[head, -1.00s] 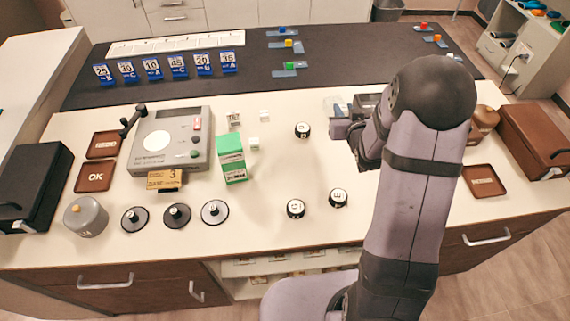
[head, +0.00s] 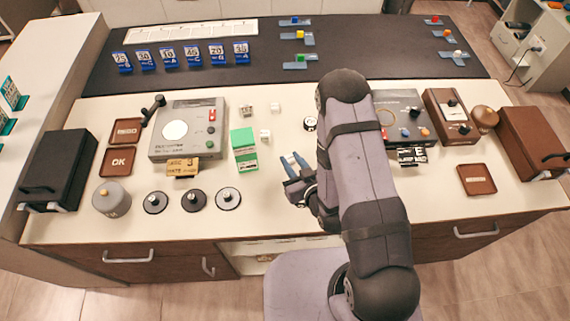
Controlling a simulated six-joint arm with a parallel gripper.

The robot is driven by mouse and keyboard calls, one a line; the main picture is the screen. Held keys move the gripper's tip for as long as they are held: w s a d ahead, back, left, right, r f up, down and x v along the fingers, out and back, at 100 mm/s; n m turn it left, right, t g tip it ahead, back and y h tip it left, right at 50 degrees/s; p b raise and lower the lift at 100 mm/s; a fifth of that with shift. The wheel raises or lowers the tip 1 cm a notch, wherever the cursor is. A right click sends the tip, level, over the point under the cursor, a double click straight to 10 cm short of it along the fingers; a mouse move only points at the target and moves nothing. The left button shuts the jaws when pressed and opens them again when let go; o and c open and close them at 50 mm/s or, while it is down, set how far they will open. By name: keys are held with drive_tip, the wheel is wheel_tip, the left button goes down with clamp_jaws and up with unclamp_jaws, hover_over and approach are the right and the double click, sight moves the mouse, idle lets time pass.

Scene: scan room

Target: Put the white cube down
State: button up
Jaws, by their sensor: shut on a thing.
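My gripper (head: 292,160) is low over the white counter (head: 262,208), right of the green and white box (head: 243,150). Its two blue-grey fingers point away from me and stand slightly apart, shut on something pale. This fits a white cube, but it blends into the counter and its outline is not clear. I cannot tell whether it touches the counter. A white cube (head: 265,135) stands behind the box, another (head: 276,108) lies farther back, and a marked white block (head: 247,109) is to its left.
Several grey discs with knobs (head: 194,200) are at the front left. A grey device (head: 187,132) stands at left, a dark device (head: 400,115) at right.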

sight(288, 160)
drive_tip(key=r, duration=0.2)
drive_tip(key=shift+s+a+r, duration=0.25)
drive_tip(key=shift+a+r, duration=0.05)
drive_tip(key=shift+r, duration=0.05)
drive_tip(key=shift+n+y, duration=0.3)
drive_tip(key=shift+w+a+r, duration=0.1)
drive_tip(key=shift+w+r, duration=0.15)
drive_tip(key=shift+r, duration=0.35)
drive_tip(key=shift+w+a+r, duration=0.1)
drive_tip(key=shift+w+r, duration=0.15)
drive_tip(key=shift+r, duration=0.4)
drive_tip(key=shift+w+a+r, duration=0.1)
drive_tip(key=shift+w+r, duration=0.15)
drive_tip(key=shift+r, duration=0.35)
wheel_tip(288, 160, down, 3)
drive_tip(key=b, duration=0.3)
drive_tip(key=shift+f, duration=0.15)
drive_tip(key=shift+f+p, duration=0.25)
drive_tip(key=shift+p, duration=0.25)
drive_tip(key=shift+f, duration=1.25)
drive_tip(key=shift+f+p, duration=0.45)
drive_tip(key=shift+f, duration=1.4)
